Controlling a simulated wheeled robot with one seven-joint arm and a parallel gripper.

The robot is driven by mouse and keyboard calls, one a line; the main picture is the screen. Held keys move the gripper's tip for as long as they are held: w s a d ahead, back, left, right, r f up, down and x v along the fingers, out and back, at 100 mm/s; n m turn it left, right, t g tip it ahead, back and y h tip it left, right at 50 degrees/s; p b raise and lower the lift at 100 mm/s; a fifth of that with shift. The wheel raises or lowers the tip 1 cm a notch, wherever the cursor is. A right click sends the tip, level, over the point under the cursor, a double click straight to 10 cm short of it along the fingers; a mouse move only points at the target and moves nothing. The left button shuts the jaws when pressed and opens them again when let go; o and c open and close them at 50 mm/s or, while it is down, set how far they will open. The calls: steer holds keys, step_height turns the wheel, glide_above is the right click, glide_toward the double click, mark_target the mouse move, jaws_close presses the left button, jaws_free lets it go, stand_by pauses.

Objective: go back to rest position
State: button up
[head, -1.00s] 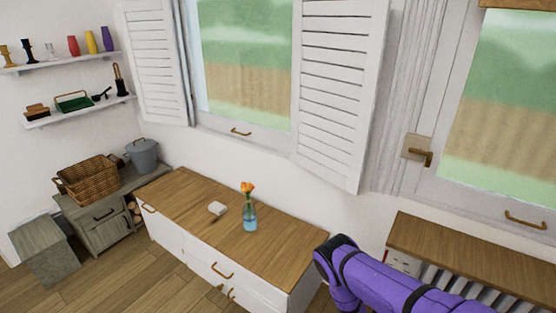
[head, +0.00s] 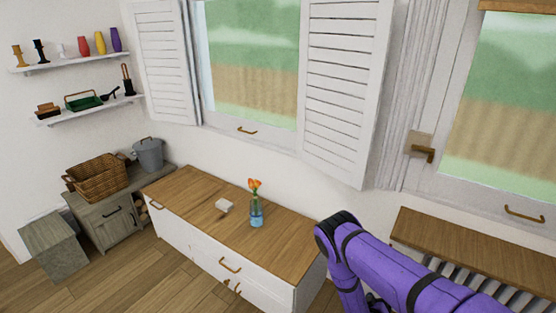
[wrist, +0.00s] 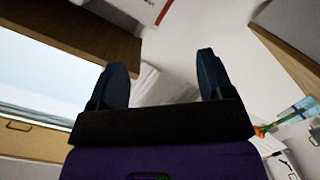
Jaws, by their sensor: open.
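My gripper (wrist: 162,78) shows in the wrist view with its two dark fingers spread apart and nothing between them. In the head view my purple arm reaches in from the lower right, and the fingers are not clearly seen there. The arm is in front of the right end of the wooden-topped white cabinet (head: 190,190). A blue glass vase with orange flowers (head: 256,212) stands upright on the cabinet top. The flowers and vase also show at the right edge of the wrist view (wrist: 290,117).
A wicker basket (head: 97,180) and a grey lidded pot (head: 148,154) stand on a low unit at left. A wooden ledge (head: 450,250) is at right. Shutters (head: 340,90) flank the window. Floor (head: 160,280) is free at lower left.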

steer(key=w+a+r+m+g+y, duration=0.1)
steer(key=w+a+r+m+g, duration=0.15)
steer(key=w+r, duration=0.6)
steer(key=w+a+r+m+g+y, duration=0.15)
steer(key=w+a+r, duration=0.35)
steer(key=r, duration=0.7)
step_height(320, 180, up, 26)
steer(key=a+r+y, duration=0.1)
steer(key=a+y, duration=0.2)
steer(key=y, duration=0.2)
steer(key=s+r+n+g+y, duration=0.1)
steer(key=s+r+g+y, duration=0.15)
steer(key=s+r, duration=1.6)
steer(key=s+d+r, duration=0.1)
steer(key=s+r, duration=0.2)
steer(key=s, duration=0.9)
steer(key=s+d+r+n+g, duration=0.1)
steer(key=s+r, duration=0.3)
steer(key=s, duration=0.9)
steer(key=shift+d+r+h, duration=0.3)
steer(key=shift+d+h, duration=0.1)
steer(key=shift+d, duration=0.05)
steer(key=shift+s+g, duration=0.1)
steer(key=shift+g, duration=0.15)
steer(key=shift+c, duration=0.2)
